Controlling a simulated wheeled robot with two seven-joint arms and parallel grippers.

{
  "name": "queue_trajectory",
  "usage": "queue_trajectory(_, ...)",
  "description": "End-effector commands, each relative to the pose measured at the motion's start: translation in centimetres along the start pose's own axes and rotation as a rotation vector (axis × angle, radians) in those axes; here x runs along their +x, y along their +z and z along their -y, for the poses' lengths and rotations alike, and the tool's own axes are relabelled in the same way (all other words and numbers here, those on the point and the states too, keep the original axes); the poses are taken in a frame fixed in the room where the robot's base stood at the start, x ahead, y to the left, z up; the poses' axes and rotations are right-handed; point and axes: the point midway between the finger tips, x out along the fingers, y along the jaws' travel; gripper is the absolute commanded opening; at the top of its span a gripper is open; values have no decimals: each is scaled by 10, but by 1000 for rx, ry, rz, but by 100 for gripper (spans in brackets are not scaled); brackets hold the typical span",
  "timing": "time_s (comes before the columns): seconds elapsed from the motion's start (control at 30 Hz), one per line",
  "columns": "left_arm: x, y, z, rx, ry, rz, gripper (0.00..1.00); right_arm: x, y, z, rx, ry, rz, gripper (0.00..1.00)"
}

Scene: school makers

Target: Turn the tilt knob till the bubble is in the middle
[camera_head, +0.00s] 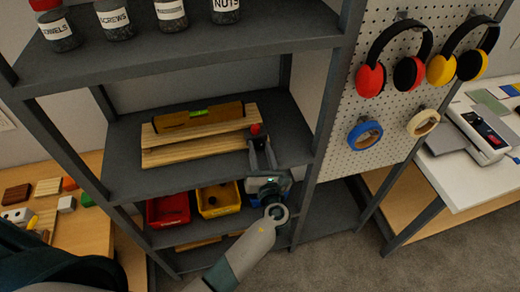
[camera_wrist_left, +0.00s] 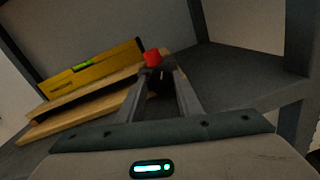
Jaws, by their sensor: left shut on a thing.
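A yellow spirit level (camera_head: 199,117) with a green vial (camera_head: 198,113) lies on a tilted wooden board (camera_head: 200,131) on the middle shelf. The level also shows in the left wrist view (camera_wrist_left: 95,74). I cannot make out the bubble in the vial. A red-topped knob (camera_head: 255,129) stands at the board's right end; its red top also shows in the left wrist view (camera_wrist_left: 152,57). My left gripper (camera_head: 258,142) reaches in from the front and is shut on the knob below its red top. My right gripper is not in view.
A second board (camera_head: 195,152) lies below the tilted one. A red bin (camera_head: 168,210) and a yellow bin (camera_head: 218,200) stand on the shelf below. Labelled jars (camera_head: 115,18) stand on the shelf above. Shelf posts flank the opening, and the middle shelf (camera_head: 290,135) is bare at the right.

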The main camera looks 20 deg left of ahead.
Motion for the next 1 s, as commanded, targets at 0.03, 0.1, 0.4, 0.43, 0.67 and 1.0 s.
queue_trajectory(0.03,0,-1,0,-5,-1,0,10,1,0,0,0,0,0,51)
queue_trajectory(0.1,0,-1,1,-17,-1,1,10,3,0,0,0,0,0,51)
queue_trajectory(0.4,0,-3,1,-146,3,12,10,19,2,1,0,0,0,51)
queue_trajectory(0.43,0,-3,1,-166,3,13,10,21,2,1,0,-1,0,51)
queue_trajectory(0.67,0,-4,1,-336,6,27,10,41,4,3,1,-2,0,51)
queue_trajectory(1.0,0,-3,1,-552,9,42,10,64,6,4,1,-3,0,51)
